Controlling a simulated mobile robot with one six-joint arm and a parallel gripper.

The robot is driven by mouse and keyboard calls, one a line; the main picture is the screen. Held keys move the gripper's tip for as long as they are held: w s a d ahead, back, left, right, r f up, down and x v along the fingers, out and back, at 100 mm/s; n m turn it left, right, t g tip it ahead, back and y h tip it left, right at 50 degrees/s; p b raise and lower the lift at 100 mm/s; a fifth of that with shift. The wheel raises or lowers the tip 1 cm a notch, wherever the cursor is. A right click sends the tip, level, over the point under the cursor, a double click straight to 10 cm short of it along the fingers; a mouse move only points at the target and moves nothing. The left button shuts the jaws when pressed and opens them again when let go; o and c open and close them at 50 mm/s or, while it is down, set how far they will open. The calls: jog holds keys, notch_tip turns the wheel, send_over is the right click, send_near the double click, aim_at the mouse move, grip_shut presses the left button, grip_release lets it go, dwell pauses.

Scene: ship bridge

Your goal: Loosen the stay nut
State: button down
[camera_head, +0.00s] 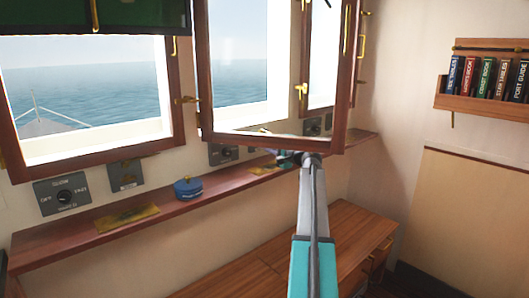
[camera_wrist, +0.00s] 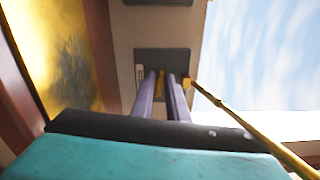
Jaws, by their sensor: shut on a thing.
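In the wrist view, my gripper (camera_wrist: 162,78) has its two purple fingers close together on a small brass piece (camera_wrist: 161,84), which I take to be the stay nut. The fingers hide most of it. A thin brass stay rod (camera_wrist: 245,128) runs from a small brass knob beside the right finger down to the lower right. A dark grey plate (camera_wrist: 178,58) lies behind the fingertips. In the head view, my arm reaches the sill under the open window sash (camera_head: 270,137). The fingertips are hard to make out there, and the nut cannot be picked out.
The wooden sill (camera_head: 225,188) carries a blue round tin (camera_head: 188,188) and a brass-coloured plate (camera_head: 127,218). Grey switch panels (camera_head: 62,194) line the wall above it. The open sash hangs close over my arm. A wooden cabinet (camera_head: 320,245) stands below, and a bookshelf (camera_head: 480,105) hangs right.

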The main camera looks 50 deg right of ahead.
jog(key=shift+f+n+b, duration=0.15)
jog(key=shift+n+b, duration=0.5)
jog(key=shift+n, duration=0.15)
jog(key=c, duration=1.8)
grip_release()
jog(key=shift+o, duration=0.2)
jog(key=shift+s, duration=0.15)
jog(key=s+a, duration=0.1)
jog(key=s, duration=1.2)
jog(key=shift+s+p, duration=0.3)
jog(key=shift+p, duration=0.05)
